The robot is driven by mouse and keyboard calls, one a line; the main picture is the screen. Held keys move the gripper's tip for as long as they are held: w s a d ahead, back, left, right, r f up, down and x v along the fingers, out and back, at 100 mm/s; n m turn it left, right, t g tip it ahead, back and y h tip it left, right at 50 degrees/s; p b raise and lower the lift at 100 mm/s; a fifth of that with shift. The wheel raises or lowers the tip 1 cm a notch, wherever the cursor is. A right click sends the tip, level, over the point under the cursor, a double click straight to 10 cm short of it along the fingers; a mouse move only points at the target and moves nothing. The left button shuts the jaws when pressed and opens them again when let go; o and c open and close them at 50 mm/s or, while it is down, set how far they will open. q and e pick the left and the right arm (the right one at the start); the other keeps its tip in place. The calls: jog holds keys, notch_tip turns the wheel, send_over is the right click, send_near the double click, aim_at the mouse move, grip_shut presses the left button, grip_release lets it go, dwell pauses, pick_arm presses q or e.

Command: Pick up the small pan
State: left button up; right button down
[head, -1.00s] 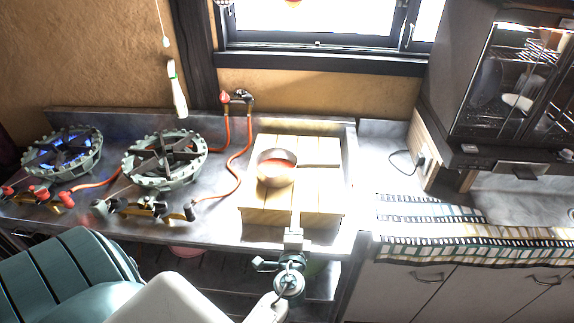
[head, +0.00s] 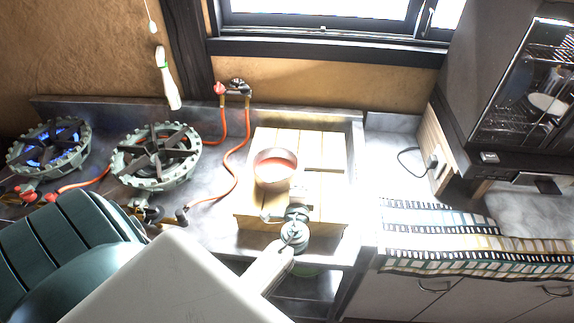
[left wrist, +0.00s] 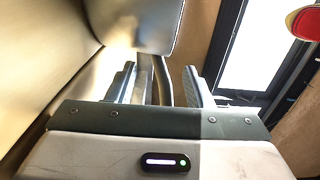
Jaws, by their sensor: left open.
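The small pan (head: 275,168) is a round metal pan with a reddish-brown inside. It sits on a slatted wooden board (head: 325,150) on the metal counter. A large pale surface fills the upper left there. My right gripper is not in view.
Two gas burners, one (head: 155,155) near the board and one (head: 48,147) with blue flame, stand to the left. Orange hoses (head: 236,160) run beside the board. A patterned cloth (head: 455,240) and a dark oven (head: 515,95) are at the right.

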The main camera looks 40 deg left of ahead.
pick_arm(q)
jog(key=shift+w+a, duration=0.3)
jog(key=shift+w, duration=0.2)
jog(key=shift+w+a+f, duration=0.1)
jog(key=shift+w+a, duration=0.05)
jog(key=shift+w, duration=0.1)
jog(key=p+x, duration=0.1)
jog(key=x, duration=0.3)
jog(key=shift+w+p, duration=0.1)
jog(key=shift+p, duration=0.25)
jog(key=shift+w+a, duration=0.2)
jog(key=shift+w, duration=0.05)
jog(key=c, duration=0.8)
grip_shut()
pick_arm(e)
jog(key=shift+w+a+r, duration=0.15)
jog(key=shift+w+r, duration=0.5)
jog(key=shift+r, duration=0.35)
